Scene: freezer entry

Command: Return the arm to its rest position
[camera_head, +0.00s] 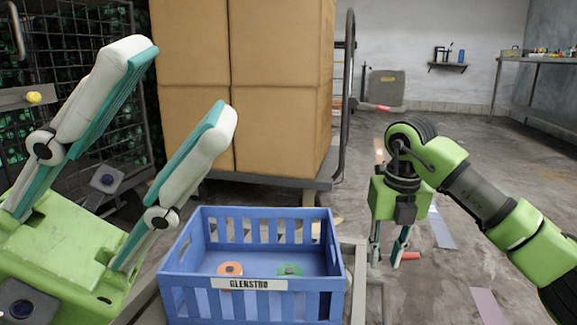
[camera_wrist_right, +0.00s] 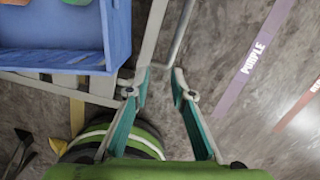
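My left gripper (camera_head: 178,82) is large in the left of the head view, raised, with its two white and teal fingers spread wide and nothing between them. My right gripper (camera_head: 386,260) points down to the right of the blue crate, its arm coming in from the right edge. In the right wrist view its two teal fingers (camera_wrist_right: 160,78) stand apart, with only a grey bar and floor visible between them.
A blue crate (camera_head: 250,307) labelled GLENSTRO holds an orange item (camera_head: 230,269) and a green item (camera_head: 290,270). Stacked cardboard boxes (camera_head: 240,70) stand on a cart behind it. A wire cage (camera_head: 100,60) is at left. Open floor (camera_head: 460,170) with marked strips lies at right.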

